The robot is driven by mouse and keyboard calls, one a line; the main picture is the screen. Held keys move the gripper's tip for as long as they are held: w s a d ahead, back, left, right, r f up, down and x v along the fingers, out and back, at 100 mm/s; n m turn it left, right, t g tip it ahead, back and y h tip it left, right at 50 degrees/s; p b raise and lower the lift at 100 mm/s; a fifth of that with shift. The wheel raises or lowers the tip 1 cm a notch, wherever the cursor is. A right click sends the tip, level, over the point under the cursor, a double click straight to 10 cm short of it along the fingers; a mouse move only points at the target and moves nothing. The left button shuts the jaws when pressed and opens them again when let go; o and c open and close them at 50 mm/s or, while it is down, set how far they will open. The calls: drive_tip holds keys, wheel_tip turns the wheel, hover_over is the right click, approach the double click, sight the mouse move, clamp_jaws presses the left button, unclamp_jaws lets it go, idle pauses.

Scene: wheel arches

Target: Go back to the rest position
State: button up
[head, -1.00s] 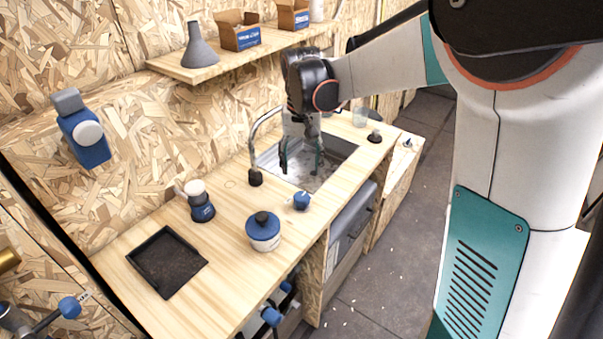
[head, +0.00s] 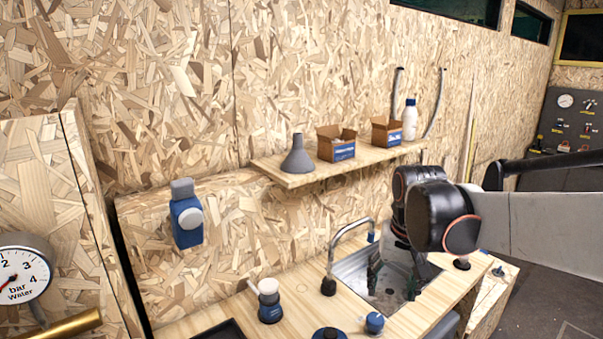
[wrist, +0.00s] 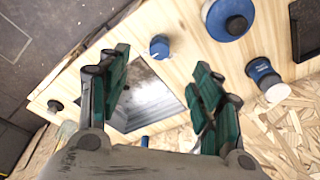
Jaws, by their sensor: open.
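My gripper (wrist: 160,90) is open in the wrist view, its two green-padded fingers spread apart with nothing between them. It points down over the sink (wrist: 150,100) in the wooden counter. In the head view my gripper (head: 395,268) hangs over the sink (head: 352,270), partly hidden by my black wrist joint. The curved tap (head: 347,232) stands at the sink's left side.
A wooden shelf (head: 300,178) on the wall holds a grey funnel (head: 298,157), two open boxes and a white bottle (head: 410,120). On the counter stand a blue-lidded jar (wrist: 228,18), a small blue knob (wrist: 159,47) and a blue-and-white container (head: 269,300). A blue dispenser (head: 187,218) hangs on the wall.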

drive_tip(key=s+n+t, duration=0.2)
drive_tip(key=s+t, duration=0.3)
drive_tip(key=s, duration=1.1)
drive_tip(key=shift+s, duration=0.3)
drive_tip(key=shift+f, duration=0.1)
